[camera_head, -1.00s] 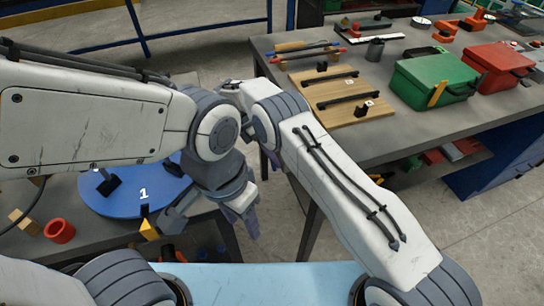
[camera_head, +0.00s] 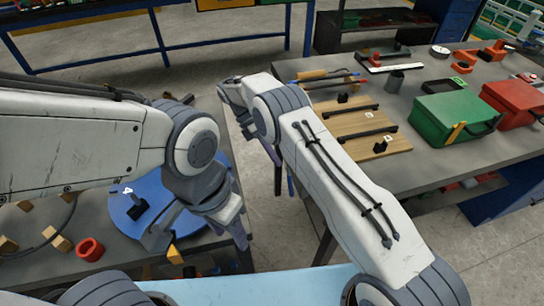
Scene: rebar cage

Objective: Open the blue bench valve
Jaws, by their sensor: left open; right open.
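A round blue disc (camera_head: 125,221) lies on the left bench, with a black upright fitting (camera_head: 137,208) and a white number 4 on it. I cannot tell whether it is the blue bench valve, and no other clear blue valve shows. My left gripper (camera_head: 200,238) is open and hangs over the disc's right side, hiding part of it. No object shows between its fingers. My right gripper (camera_head: 243,122) is open, between the two benches and right of the disc. My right forearm partly hides it, and it appears to hold nothing.
A red ring (camera_head: 90,249), wooden blocks (camera_head: 59,240) and a yellow wedge (camera_head: 174,254) surround the disc. The right bench carries a wooden board (camera_head: 360,125) with black handles, a green box (camera_head: 455,120) and a red box (camera_head: 512,100). Bare floor separates the benches.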

